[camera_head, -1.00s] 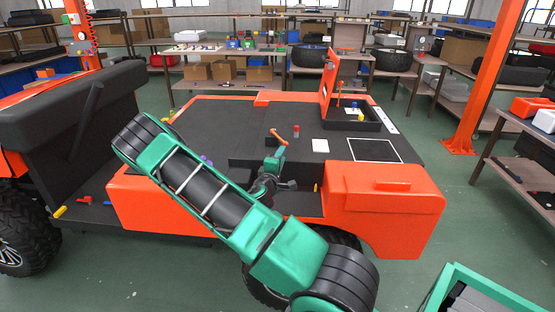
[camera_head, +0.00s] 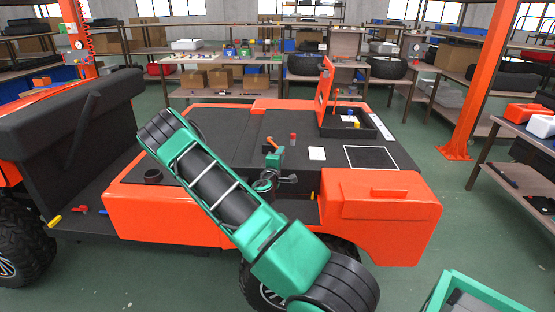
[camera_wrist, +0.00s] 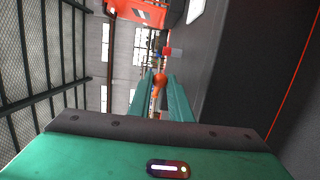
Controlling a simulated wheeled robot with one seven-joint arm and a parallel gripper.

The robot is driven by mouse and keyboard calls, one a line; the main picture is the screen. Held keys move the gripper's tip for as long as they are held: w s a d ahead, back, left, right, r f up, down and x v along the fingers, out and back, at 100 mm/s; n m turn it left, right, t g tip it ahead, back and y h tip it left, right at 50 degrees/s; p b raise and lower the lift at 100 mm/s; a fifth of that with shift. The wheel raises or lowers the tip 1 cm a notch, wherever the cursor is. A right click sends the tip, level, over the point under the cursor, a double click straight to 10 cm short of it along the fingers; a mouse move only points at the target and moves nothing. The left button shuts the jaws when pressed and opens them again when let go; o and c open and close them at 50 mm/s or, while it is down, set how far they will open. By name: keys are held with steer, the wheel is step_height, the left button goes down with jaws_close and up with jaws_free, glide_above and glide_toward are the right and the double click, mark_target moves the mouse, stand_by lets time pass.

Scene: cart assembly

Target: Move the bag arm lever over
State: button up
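An orange lever (camera_head: 271,143) stands up at a slant from the dark deck of the cart, near its middle. My gripper (camera_head: 274,157) is just below and in front of it, pointing up toward it. In the wrist view an orange rounded end (camera_wrist: 159,81), which looks like the lever's, shows between the tips of my two green fingers (camera_wrist: 161,86). The fingers stand apart on either side of it. Whether they touch it is too small to tell. My arm hides part of the deck to the left.
An open black tray (camera_head: 348,123) with small coloured parts and a raised orange panel (camera_head: 326,91) lies right of the lever. An orange box (camera_head: 380,196) forms the cart's near right corner.

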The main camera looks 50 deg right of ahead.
steer(key=shift+f, duration=0.1)
steer(key=shift+w+a, duration=0.5)
steer(key=shift+a, duration=0.4)
steer(key=shift+w+a, duration=0.45)
steer(key=shift+a, duration=0.45)
steer(key=shift+a+f, duration=0.1)
steer(key=shift+w+a, duration=1.05)
steer(key=shift+w, duration=0.05)
steer(key=o, duration=0.9)
